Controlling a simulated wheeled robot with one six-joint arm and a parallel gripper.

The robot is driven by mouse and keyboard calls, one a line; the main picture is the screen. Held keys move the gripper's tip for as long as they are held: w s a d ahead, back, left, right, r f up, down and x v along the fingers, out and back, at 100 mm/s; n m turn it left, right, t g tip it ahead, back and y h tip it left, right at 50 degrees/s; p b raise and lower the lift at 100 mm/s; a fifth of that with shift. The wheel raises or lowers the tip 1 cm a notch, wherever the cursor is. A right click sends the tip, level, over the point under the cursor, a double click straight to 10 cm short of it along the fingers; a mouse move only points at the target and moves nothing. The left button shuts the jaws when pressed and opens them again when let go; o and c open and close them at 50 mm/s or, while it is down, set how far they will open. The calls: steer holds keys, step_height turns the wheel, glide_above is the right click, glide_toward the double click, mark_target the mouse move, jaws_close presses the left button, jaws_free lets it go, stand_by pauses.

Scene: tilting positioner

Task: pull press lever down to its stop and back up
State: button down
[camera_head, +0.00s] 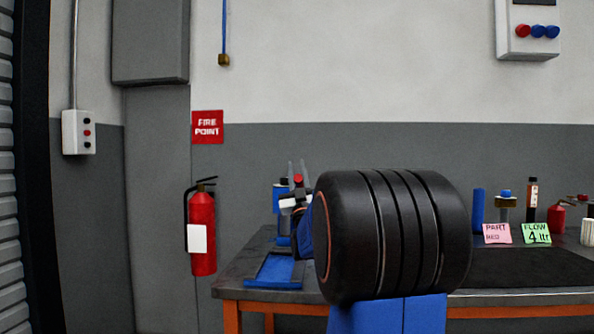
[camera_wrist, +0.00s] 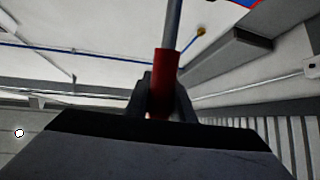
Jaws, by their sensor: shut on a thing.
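The press (camera_head: 283,240) is blue and stands at the left end of the workbench, partly hidden by my arm. Its lever has a red grip, which shows small in the head view (camera_head: 298,180). In the wrist view the red grip (camera_wrist: 163,75) stands between my dark fingers, with the grey lever rod (camera_wrist: 172,24) running up out of the picture. My gripper (camera_wrist: 161,88) is shut on the red grip; it also shows in the head view (camera_head: 297,171). The rod's far end and the lever's pivot are hidden, so I cannot tell the lever's exact angle.
My own arm fills the middle of the head view and hides part of the workbench (camera_head: 232,273). Bottles, a small red can (camera_head: 556,218) and two note cards (camera_head: 497,233) stand on its right side. A fire extinguisher (camera_head: 202,235) is at the wall on the left.

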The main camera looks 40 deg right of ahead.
steer(key=shift+f, duration=0.35)
steer(key=c, duration=1.5)
jaws_free()
steer(key=shift+c, duration=0.2)
steer(key=shift+r, duration=0.1)
steer(key=shift+a, duration=0.1)
steer(key=v, duration=1.7)
steer(key=shift+s+a, duration=0.1)
steer(key=shift+s, duration=0.05)
